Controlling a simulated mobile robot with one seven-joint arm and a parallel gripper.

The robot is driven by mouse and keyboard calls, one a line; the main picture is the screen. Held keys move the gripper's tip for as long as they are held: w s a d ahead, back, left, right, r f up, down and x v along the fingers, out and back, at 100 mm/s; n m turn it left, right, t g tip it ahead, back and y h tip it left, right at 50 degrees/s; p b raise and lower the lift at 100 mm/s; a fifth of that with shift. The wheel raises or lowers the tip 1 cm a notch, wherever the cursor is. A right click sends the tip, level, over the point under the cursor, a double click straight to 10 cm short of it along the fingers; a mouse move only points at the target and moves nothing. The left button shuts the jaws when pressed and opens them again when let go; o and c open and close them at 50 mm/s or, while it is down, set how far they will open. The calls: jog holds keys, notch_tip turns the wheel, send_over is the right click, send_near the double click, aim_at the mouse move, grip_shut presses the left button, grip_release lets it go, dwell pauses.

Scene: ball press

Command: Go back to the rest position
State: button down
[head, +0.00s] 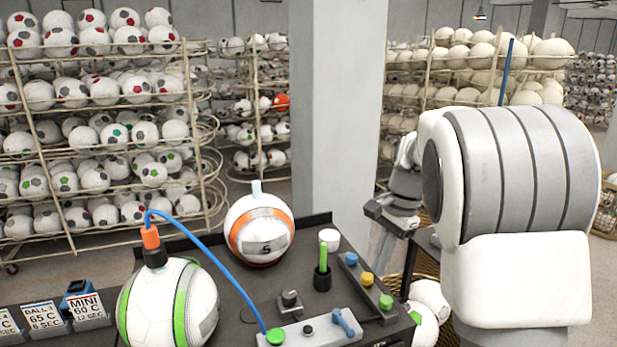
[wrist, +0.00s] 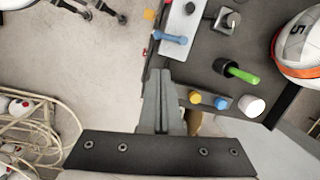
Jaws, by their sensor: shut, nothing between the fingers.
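My gripper (wrist: 162,88) is shut and empty. In the wrist view its fingers point up the picture, over the edge of the dark table. In the head view my gripper (head: 378,262) hangs beyond the table's right side, with its fingers pointing down and partly hidden by the table and my arm. It is apart from the balls and the buttons.
The dark table (head: 217,262) carries an orange-striped ball (head: 259,229), a green-striped ball (head: 168,308) with a blue hose (head: 215,262), a green-handled tool (head: 323,262) and several buttons. Ball racks (head: 95,120) and a pillar (head: 335,110) stand behind. White balls (head: 429,298) lie right of the table.

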jog(key=s+a+r+n+t, duration=0.1)
jog(key=s+r+n, duration=0.2)
jog(key=s, duration=0.4)
jog(key=s+a+r+n+t, duration=0.1)
jog(key=s+r+n+t, duration=0.15)
jog(key=s, duration=0.35)
jog(key=s+f+n+t+h+b, duration=0.1)
jog(key=s+n+t+h, duration=0.1)
jog(key=s+n, duration=0.4)
jog(key=s, duration=0.5)
jog(key=shift+s+a+f, duration=0.25)
jog(key=shift+s, duration=0.15)
jog(key=shift+a+n, duration=0.15)
jog(key=shift+n, duration=0.2)
